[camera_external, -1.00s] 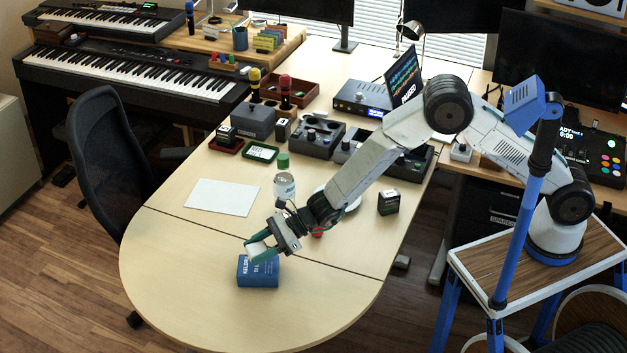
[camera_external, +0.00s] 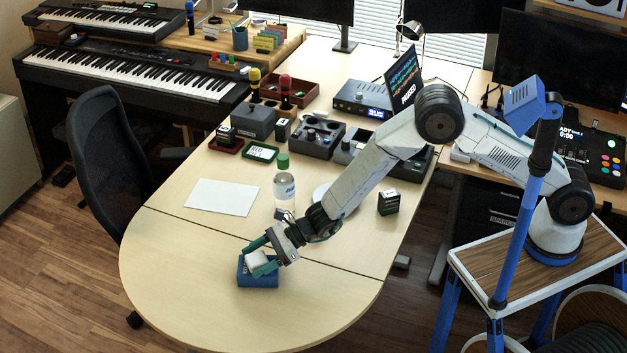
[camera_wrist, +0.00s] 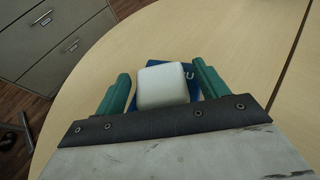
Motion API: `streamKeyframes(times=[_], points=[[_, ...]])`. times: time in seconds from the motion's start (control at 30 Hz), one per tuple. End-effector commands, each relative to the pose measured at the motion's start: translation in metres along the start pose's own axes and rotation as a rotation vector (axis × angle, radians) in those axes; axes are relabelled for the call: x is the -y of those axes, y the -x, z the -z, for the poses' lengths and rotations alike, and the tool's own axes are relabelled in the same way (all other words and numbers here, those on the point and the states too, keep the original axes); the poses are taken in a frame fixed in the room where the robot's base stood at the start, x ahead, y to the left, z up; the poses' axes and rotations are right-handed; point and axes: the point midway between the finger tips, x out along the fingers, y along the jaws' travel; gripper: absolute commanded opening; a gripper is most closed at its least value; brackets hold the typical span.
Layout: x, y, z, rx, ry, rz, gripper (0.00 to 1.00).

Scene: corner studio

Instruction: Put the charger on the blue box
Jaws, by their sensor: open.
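The charger, a small white block with rounded edges (camera_external: 257,259), sits on top of the blue box (camera_external: 262,280) near the front of the table. In the wrist view the charger (camera_wrist: 162,87) lies between the two green fingers, with bare gaps on both sides. The blue box (camera_wrist: 193,77) shows behind and beside it there; the charger hides much of its top. My gripper (camera_external: 259,256) is low over the box, around the charger. Its fingers are open and appear apart from the charger.
A clear bottle with a green cap (camera_external: 284,185) stands behind my gripper. A small black box (camera_external: 388,202) is to the right, and a white sheet (camera_external: 222,197) lies to the left. The table (camera_external: 180,280) is bare left of the blue box and in front of it.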

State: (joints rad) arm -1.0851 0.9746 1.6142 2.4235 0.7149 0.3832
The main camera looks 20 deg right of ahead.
Motion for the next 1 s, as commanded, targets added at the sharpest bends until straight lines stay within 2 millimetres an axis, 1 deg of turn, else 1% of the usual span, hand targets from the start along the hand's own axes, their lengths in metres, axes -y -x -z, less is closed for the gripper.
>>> streamKeyframes(times=[0.1, 0.17, 0.27, 0.5, 0.6, 0.7, 0.83, 1.0], points=[[0.0, 0.002, -0.004, 0.001, 0.001, 0.0, 0.72], [0.001, 0.008, -0.004, 0.0, 0.0, 0.001, 0.72], [0.001, 0.024, -0.004, 0.001, 0.0, 0.001, 0.72], [0.001, 0.077, -0.004, 0.0, -0.001, 0.003, 0.72], [0.0, 0.095, -0.003, 0.0, -0.001, 0.002, 0.72], [0.001, 0.109, -0.003, 0.0, -0.001, 0.001, 0.72], [0.0, 0.119, -0.003, 0.001, 0.0, 0.0, 0.72], [0.0, 0.121, -0.003, 0.0, 0.0, 0.0, 0.72]])
